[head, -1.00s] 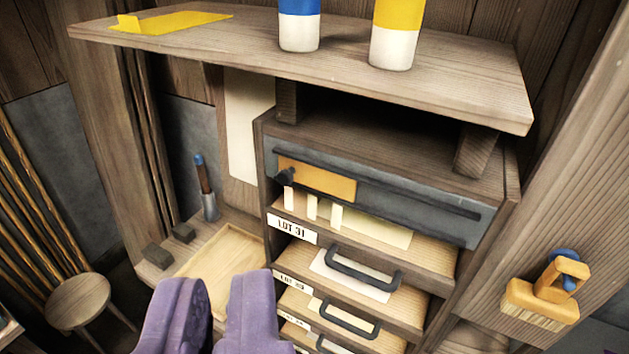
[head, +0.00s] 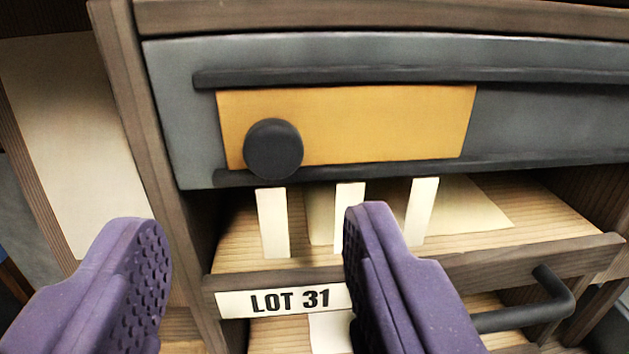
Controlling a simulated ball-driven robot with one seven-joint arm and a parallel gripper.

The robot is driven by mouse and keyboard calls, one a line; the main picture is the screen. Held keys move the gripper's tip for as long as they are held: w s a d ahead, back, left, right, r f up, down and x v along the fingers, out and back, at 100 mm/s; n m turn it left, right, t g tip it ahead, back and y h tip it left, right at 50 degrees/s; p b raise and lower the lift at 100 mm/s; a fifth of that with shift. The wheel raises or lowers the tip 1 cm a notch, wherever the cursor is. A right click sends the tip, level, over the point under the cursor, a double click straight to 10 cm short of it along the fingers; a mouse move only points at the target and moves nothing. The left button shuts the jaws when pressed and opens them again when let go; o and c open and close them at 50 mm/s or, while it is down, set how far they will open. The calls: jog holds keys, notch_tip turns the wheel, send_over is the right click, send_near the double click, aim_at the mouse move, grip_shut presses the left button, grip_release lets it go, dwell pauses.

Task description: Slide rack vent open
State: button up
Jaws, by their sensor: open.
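The rack vent is a yellow-orange sliding plate (head: 390,122) with a round black knob (head: 273,149) near its left end. It sits between two dark horizontal rails (head: 520,76) on a grey panel (head: 175,110) at the top of the wooden rack. The plate is toward the left of the panel. My gripper (head: 258,240) is open and empty, its purple fingers apart in the lower part of the view. The knob appears above and between the fingertips, and neither finger touches it.
A dark drawer handle (head: 525,315) sticks out at lower right. A pale board (head: 70,130) stands left of the rack. The panel right of the plate is bare.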

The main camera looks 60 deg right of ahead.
aim_at(273, 152)
jog(key=x, duration=0.8)
jog(key=shift+s+d, duration=0.15)
grip_shut()
